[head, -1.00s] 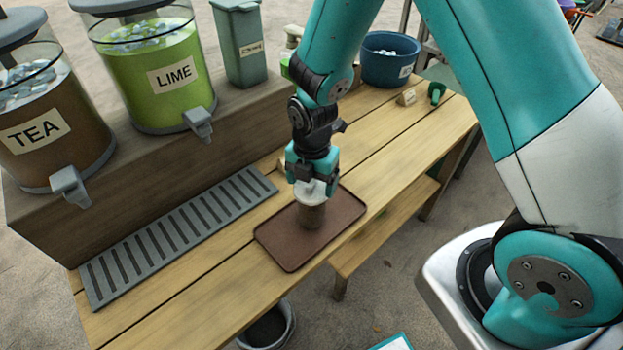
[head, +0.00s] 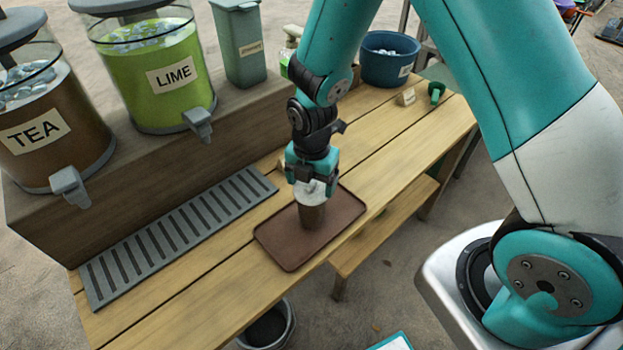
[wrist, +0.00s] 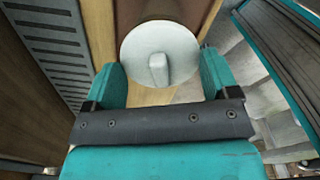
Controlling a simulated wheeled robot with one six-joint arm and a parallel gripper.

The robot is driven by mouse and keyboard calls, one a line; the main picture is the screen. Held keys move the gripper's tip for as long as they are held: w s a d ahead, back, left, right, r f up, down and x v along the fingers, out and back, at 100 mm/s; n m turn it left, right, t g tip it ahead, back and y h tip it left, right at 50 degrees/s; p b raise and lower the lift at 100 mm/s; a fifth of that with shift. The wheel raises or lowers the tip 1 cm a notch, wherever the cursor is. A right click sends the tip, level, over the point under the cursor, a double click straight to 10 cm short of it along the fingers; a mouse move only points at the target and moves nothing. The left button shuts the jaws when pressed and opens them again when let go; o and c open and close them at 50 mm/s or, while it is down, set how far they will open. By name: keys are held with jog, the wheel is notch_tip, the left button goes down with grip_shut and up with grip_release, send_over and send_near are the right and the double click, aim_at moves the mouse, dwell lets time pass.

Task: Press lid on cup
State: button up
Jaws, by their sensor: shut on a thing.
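A brown cup (head: 312,217) stands upright on the brown tray (head: 278,249). A white round lid (head: 309,198) is at the top of the cup, and its disc and raised grip (wrist: 158,68) show in the wrist view. My gripper (head: 316,186) is directly above the cup, pointing down, and is shut on the lid. In the wrist view my gripper (wrist: 162,78) has a teal finger on each side of the grip. The lid hides the cup's rim, so I cannot tell whether it is fully seated.
Tea (head: 45,135) and lime (head: 165,80) dispensers stand on a raised wooden shelf at left. A slotted grey drip grate (head: 180,235) lies before them. A blue bucket (head: 388,65) and a green-handled tool (head: 436,93) are at the far end. The table right of the tray is narrow.

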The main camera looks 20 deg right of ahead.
jog(key=shift+f, duration=0.1)
dwell(0.8)
jog(key=o, duration=0.8)
jog(key=shift+r+p, duration=3.05)
jog(key=shift+r, duration=0.5)
jog(key=shift+c, duration=0.6)
grip_shut()
